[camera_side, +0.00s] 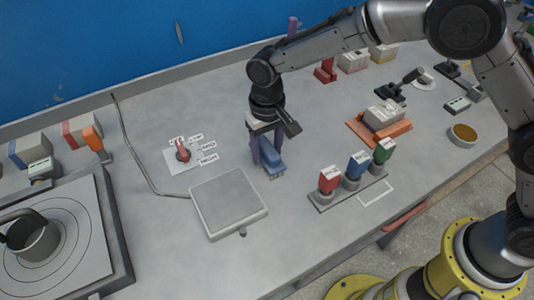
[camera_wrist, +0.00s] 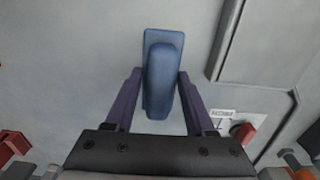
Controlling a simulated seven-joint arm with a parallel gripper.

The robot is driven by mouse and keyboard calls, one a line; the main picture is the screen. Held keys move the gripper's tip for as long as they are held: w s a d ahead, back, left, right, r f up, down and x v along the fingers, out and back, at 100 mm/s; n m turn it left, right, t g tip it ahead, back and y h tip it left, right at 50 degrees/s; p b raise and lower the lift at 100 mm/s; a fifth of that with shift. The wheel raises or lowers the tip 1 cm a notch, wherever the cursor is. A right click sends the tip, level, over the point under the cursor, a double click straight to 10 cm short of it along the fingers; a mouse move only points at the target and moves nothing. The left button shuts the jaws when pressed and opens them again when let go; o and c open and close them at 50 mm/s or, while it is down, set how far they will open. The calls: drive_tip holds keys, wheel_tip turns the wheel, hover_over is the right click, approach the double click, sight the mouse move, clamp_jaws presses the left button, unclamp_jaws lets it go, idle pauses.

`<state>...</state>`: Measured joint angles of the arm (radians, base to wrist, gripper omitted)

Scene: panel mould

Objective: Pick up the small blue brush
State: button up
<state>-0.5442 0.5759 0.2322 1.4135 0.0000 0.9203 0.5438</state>
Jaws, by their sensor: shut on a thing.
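The small blue brush (camera_side: 270,158) is at the middle of the grey table in the side view, just right of and above the square grey plate. My gripper (camera_side: 263,147) points down over it, with its purple fingers at the brush. In the wrist view the blue brush (camera_wrist: 162,78) lies between the two purple fingertips of my gripper (camera_wrist: 158,80), which are shut on it. The brush's far end extends past the fingers. Whether the brush touches the table or is just above it, I cannot tell.
A square grey plate (camera_side: 228,203) lies left of the brush. A rack (camera_side: 348,190) with red, blue and green blocks stands to the right. A red rotary switch (camera_side: 183,154) with labels is to the left. A cable (camera_side: 140,160) runs along the table. An orange-based block (camera_side: 380,122) stands behind right.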

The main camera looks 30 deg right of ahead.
sight(267, 145)
clamp_jaws()
drive_tip(key=shift+r, duration=0.1)
drive_tip(key=shift+r, duration=0.45)
wheel_tip(267, 145, up, 2)
drive_tip(key=shift+r, duration=0.25)
drive_tip(key=s+d+r, duration=0.7)
drive_tip(key=s+r, duration=0.2)
drive_tip(key=s, duration=0.3)
drive_tip(key=shift+d+r, duration=0.15)
drive_tip(key=shift+r, duration=0.05)
